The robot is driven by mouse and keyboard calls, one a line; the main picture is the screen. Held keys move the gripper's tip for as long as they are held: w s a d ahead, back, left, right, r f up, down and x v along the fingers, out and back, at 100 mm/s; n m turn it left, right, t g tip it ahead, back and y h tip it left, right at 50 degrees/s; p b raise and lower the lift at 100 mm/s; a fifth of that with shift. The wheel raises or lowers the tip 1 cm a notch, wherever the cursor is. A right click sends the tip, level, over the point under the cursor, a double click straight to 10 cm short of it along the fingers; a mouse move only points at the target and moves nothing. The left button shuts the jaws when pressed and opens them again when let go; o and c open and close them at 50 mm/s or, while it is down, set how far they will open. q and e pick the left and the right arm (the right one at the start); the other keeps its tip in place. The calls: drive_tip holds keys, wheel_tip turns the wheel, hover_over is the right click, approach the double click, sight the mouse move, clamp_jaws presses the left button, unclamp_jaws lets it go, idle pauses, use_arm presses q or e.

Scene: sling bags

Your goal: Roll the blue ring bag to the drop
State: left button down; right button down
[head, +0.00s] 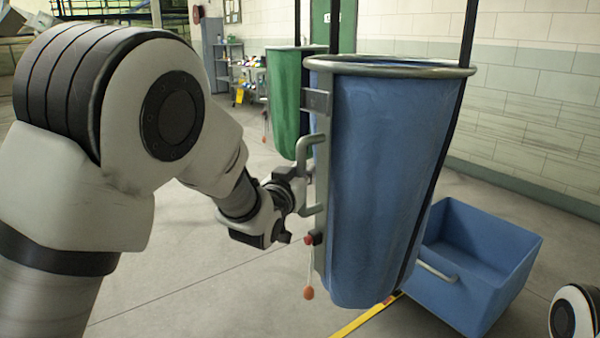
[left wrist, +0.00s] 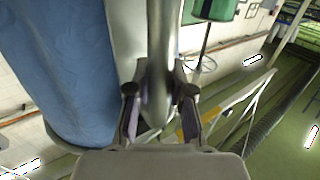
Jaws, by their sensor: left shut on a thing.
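The blue ring bag (head: 385,180) hangs upright from dark straps, its mouth held open by a grey metal ring (head: 390,68). A grey handle (head: 309,150) stands out from a plate on its left side. My left gripper (head: 299,192) is shut on this handle; the left wrist view shows the two fingers (left wrist: 158,100) on either side of the grey bar, with the blue cloth (left wrist: 65,70) to the left. An orange ball (head: 308,293) hangs on a cord below a red knob by the plate. My right gripper is not in view. The drop cannot be made out for certain.
A blue open bin (head: 490,235) with a bar handle stands on the floor right of the bag. A green bag (head: 285,100) hangs behind. A yellow floor strip (head: 362,319) runs below the blue bag. A loaded shelf cart (head: 243,80) stands further back. The left floor is clear.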

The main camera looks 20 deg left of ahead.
use_arm(q)
drive_tip(key=shift+r, duration=0.2)
drive_tip(key=c, duration=1)
unclamp_jaws()
drive_tip(key=shift+s, duration=0.1)
drive_tip(key=shift+f, duration=0.1)
drive_tip(key=shift+s, duration=0.25)
drive_tip(key=s, duration=1.1)
drive_tip(key=shift+s+a, duration=0.2)
drive_tip(key=shift+a, duration=0.2)
